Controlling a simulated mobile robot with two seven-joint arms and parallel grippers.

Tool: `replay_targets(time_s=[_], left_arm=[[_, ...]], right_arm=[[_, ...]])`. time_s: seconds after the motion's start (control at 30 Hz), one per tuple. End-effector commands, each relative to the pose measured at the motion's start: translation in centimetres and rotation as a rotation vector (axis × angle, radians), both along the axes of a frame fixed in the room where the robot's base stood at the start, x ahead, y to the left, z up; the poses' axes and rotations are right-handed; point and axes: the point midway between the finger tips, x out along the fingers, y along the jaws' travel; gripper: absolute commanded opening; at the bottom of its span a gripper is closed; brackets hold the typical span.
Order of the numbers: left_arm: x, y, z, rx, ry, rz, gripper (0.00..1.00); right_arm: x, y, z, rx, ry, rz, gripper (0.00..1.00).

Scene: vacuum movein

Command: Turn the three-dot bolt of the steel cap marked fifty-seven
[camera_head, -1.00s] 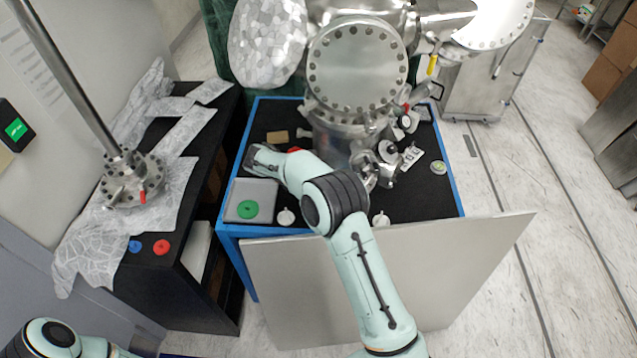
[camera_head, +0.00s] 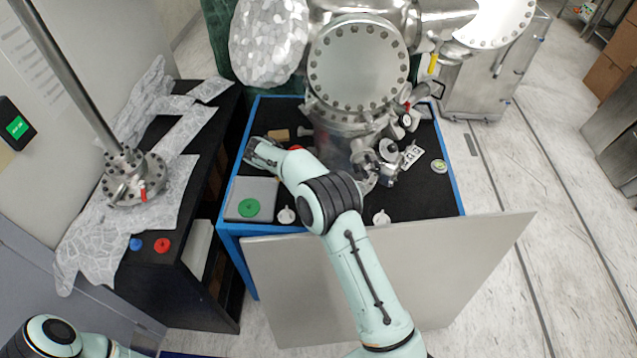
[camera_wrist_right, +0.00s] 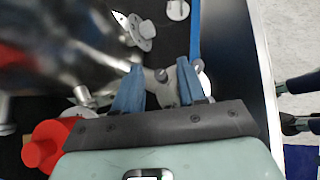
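The large round steel cap (camera_head: 358,65) with a ring of bolts faces me on the chamber in the head view. I cannot read a number or dot marks on it, or tell whether it is the named cap. My right arm reaches left across the blue-edged table, its hand (camera_head: 262,152) near the table's left edge. In the right wrist view my right gripper (camera_wrist_right: 158,75) has its two blue fingers apart. A small grey fitting (camera_wrist_right: 166,90) shows between them, with no clear grip on it. My left arm shows at the bottom left; its gripper is out of view.
The steel chamber body (camera_wrist_right: 70,45) and a red knob (camera_wrist_right: 45,145) are close on the wrist view's left. The table holds a grey pad (camera_head: 262,190), a green ring (camera_head: 248,207) and small white parts. A panel (camera_head: 460,265) leans at the front. A black side bench (camera_head: 185,280) stands left.

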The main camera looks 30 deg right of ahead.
Motion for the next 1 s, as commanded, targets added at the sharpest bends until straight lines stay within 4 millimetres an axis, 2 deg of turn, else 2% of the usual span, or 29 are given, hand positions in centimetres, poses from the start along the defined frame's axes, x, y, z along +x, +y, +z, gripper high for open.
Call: replay_targets(time_s=[0.23,0.37,0.7,1.0], left_arm=[[0.0,0.0,0.0,0.0,0.0,0.0,0.76],[0.0,0.0,0.0,0.0,0.0,0.0,0.76],[0.0,0.0,0.0,0.0,0.0,0.0,0.76],[0.0,0.0,0.0,0.0,0.0,0.0,0.76]], right_arm=[[0.0,0.1,0.1,-0.001,0.0,0.0,0.41],[0.4,0.8,0.8,0.0,-0.002,0.002,0.41],[2.1,5.9,6.0,0.0,-0.005,0.003,0.41],[3.0,8.2,8.7,-0.002,-0.002,0.001,0.41]])
